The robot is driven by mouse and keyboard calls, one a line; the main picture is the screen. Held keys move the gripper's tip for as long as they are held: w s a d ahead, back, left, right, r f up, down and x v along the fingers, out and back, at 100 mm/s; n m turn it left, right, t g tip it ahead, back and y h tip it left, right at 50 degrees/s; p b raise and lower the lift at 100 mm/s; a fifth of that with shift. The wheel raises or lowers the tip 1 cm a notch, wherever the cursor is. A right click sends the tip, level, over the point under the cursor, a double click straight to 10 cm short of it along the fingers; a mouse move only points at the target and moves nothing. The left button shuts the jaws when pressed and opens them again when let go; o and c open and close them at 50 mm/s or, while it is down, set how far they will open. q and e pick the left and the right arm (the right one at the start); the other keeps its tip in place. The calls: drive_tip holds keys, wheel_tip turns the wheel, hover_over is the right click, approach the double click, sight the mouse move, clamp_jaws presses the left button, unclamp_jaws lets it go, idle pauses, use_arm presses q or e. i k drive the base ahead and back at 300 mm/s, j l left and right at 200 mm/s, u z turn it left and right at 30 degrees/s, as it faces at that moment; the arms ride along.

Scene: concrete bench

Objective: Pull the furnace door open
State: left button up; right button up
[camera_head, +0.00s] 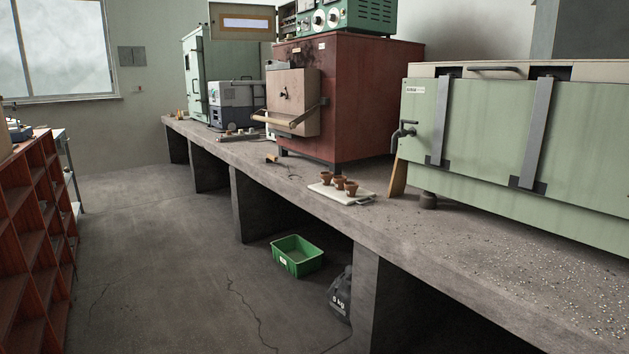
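The red-brown furnace (365,98) stands on the concrete bench (395,218), right of the picture's middle. Its beige door (291,84) is on the left-facing front and looks shut. A pale bar handle (286,121) runs across the lower part of the door on side brackets. Neither of my grippers is in view, and no arm shows near the furnace.
Small brown pots (339,183) stand on a white slab (342,195) at the bench edge. A large green cabinet (510,135) fills the right. A green tub (297,256) and a dark bag (341,293) are on the floor. Open floor lies left, beside red shelving (30,235).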

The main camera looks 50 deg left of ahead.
sight(303, 85)
drive_tip(key=j, duration=0.45)
drive_tip(key=i+j+u, duration=0.1)
drive_tip(key=j, duration=0.35)
drive_tip(key=i+j, duration=0.1)
drive_tip(key=j, duration=0.35)
drive_tip(key=j+u, duration=0.1)
drive_tip(key=j, duration=0.35)
drive_tip(key=i+j, duration=0.15)
drive_tip(key=j, duration=0.3)
drive_tip(key=i+j, duration=0.1)
drive_tip(key=j, duration=0.3)
drive_tip(key=i+j+u, duration=0.1)
drive_tip(key=j, duration=0.35)
drive_tip(key=i+j, duration=0.1)
drive_tip(key=j, duration=0.35)
drive_tip(key=u, duration=0.05)
